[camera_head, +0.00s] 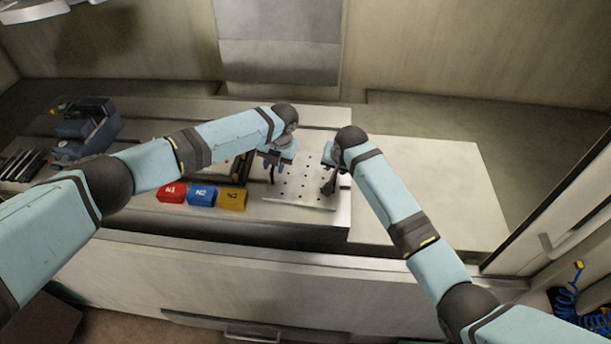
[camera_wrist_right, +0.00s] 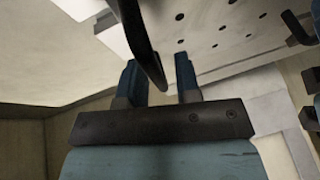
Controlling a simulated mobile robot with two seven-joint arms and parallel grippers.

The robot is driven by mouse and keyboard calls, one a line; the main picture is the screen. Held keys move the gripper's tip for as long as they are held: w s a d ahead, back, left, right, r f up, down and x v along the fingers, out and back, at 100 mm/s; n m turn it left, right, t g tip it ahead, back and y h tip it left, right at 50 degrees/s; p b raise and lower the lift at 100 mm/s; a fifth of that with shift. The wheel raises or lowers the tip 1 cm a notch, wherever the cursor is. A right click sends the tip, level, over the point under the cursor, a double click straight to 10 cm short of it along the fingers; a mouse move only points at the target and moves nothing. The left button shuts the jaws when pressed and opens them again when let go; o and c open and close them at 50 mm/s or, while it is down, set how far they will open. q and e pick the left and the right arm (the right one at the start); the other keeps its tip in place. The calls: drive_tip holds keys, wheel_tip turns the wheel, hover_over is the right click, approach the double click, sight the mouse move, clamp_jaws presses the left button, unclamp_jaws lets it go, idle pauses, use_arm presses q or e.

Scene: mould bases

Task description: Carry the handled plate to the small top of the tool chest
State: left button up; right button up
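The handled plate (camera_head: 303,188) is pale, with rows of dark holes and a dark handle at each end. It is over the right end of the long bench top; I cannot tell whether it touches it. My left gripper (camera_head: 273,166) is at the plate's left handle (camera_head: 272,175); its finger gap is unclear. My right gripper (camera_head: 334,178) is at the right handle (camera_head: 329,187). In the right wrist view its fingers (camera_wrist_right: 161,82) stand apart, with the dark handle bar (camera_wrist_right: 146,50) between them. A lower pale top (camera_head: 440,185), seemingly the tool chest's small top, lies right of the plate.
Red (camera_head: 171,193), blue (camera_head: 202,195) and yellow (camera_head: 233,198) blocks sit left of the plate. A blue vice-like machine (camera_head: 88,128) stands at the far left. The pale right top is clear. A blue coiled hose (camera_head: 566,300) hangs at the lower right.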

use_arm(q)
clamp_jaws()
use_arm(e)
clamp_jaws()
use_arm(q)
drive_tip(key=shift+r, duration=0.1)
use_arm(e)
drive_tip(key=shift+r, duration=0.1)
idle(0.8)
